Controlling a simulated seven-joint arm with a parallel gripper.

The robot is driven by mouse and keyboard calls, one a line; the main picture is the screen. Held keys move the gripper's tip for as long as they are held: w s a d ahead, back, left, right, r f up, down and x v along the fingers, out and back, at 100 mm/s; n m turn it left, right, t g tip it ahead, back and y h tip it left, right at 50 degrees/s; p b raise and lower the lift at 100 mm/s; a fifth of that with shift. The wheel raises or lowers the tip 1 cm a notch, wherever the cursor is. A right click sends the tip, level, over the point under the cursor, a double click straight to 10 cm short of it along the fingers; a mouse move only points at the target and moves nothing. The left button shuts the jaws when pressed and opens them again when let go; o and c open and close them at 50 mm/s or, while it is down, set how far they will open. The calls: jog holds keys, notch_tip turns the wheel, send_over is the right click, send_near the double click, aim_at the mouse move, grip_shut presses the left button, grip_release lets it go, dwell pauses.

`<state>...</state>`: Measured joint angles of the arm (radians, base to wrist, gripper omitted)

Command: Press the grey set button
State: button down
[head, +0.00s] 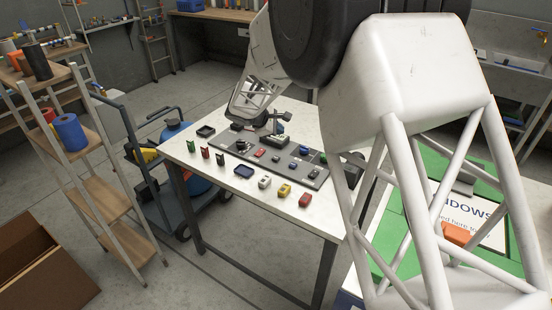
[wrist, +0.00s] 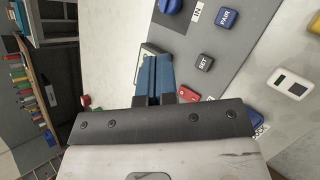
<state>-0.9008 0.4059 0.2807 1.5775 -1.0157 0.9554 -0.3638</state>
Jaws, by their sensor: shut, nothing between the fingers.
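The grey set button (wrist: 204,62), a dark square key marked SET, sits on the grey panel (wrist: 228,62) in the wrist view. My gripper (wrist: 157,66) is shut and empty, its blue fingers to the left of the set button in the picture and apart from it. The panel (head: 228,150) also shows on the white table in the head view, with my gripper (head: 277,128) over its far side. Which small key there is the set button I cannot tell. A blue PAIR button (wrist: 227,18) and a red button (wrist: 188,94) flank the set button.
A white switch block (wrist: 290,86) lies beside the panel. In the head view, yellow (head: 285,190) and red (head: 305,200) blocks stand along the near side. A dark tray (head: 205,131) stands at the table's far left.

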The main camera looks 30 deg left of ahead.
aim_at(276, 159)
jog(key=shift+s+a+f, duration=0.1)
jog(key=shift+a+f, duration=0.05)
jog(key=shift+a, duration=0.2)
jog(key=shift+f, duration=0.15)
jog(key=shift+f, duration=4.2)
jog(key=shift+f, duration=0.85)
jog(key=shift+r, duration=0.15)
dwell(0.4)
jog(key=shift+r, duration=0.65)
jog(key=shift+r, duration=0.1)
jog(key=shift+r, duration=2.45)
